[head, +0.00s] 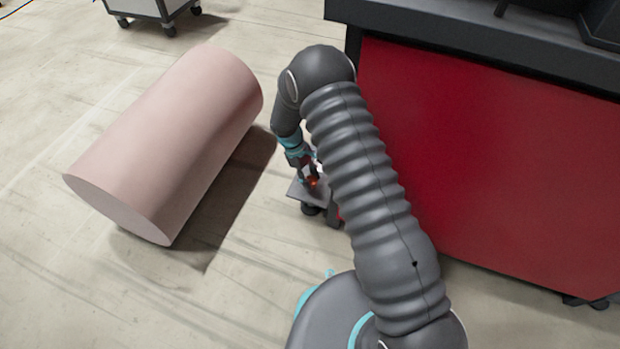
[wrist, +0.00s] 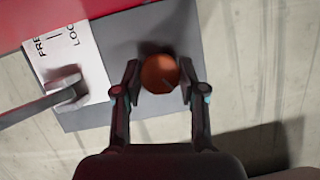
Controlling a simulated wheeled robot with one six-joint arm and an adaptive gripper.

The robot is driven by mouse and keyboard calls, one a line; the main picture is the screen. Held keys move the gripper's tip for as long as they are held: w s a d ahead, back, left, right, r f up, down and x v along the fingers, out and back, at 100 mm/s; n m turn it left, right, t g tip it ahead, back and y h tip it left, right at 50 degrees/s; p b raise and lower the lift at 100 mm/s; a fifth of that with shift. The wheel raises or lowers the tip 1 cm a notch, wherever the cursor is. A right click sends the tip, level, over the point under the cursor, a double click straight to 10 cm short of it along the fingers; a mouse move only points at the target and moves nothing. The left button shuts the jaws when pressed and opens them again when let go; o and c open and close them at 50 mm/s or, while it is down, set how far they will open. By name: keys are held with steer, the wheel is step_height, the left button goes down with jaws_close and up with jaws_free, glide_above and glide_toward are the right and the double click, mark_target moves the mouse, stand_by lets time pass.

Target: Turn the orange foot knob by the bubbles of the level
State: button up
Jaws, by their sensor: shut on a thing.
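The orange foot knob (wrist: 160,73) is round and sits over a grey plate, with a thin dark line on its top. My gripper (wrist: 158,80) has one finger on each side of the knob and is shut on it. In the head view the knob (head: 313,182) is a small orange spot above the grey plate (head: 301,194), low beside the red cabinet, and my arm partly covers this area. No level or bubbles can be made out in either view.
A white label (wrist: 92,75) reading "FREE" and "LOC", its end hidden, lies left of the knob under a grey lever (wrist: 45,104). The red cabinet (head: 490,170) stands right. A large pink cylinder (head: 165,140) lies on the floor left. A cart (head: 150,10) stands behind.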

stand_by(0.3)
steer(key=o, duration=1.1)
steer(key=v, duration=1.2)
steer(key=shift+w, duration=0.1)
